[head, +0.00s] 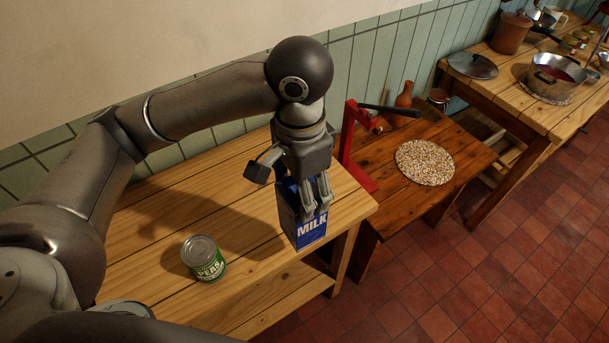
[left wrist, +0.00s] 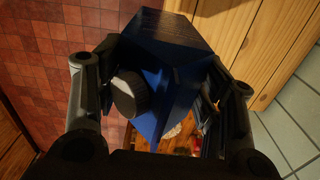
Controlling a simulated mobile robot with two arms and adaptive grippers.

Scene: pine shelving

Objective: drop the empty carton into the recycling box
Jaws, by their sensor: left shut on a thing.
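The blue milk carton (head: 311,236) is upright at the right end of the near pine bench, close to its front edge. I cannot tell whether its base touches the bench. My left gripper (head: 316,203) is over it from above, shut on its upper part. In the left wrist view the carton (left wrist: 168,48) fills the space between the two fingers of the gripper (left wrist: 160,90), with a round grey cap on its side. The recycling box is not in view, and neither is my right gripper.
A green peas can (head: 203,260) stands on the pine bench (head: 150,255), left of the carton. A red stand (head: 352,140) and a round speckled mat (head: 424,162) are on the darker table to the right. A pot (head: 553,80) stands farther back. Tiled floor (head: 430,270) lies clear in front.

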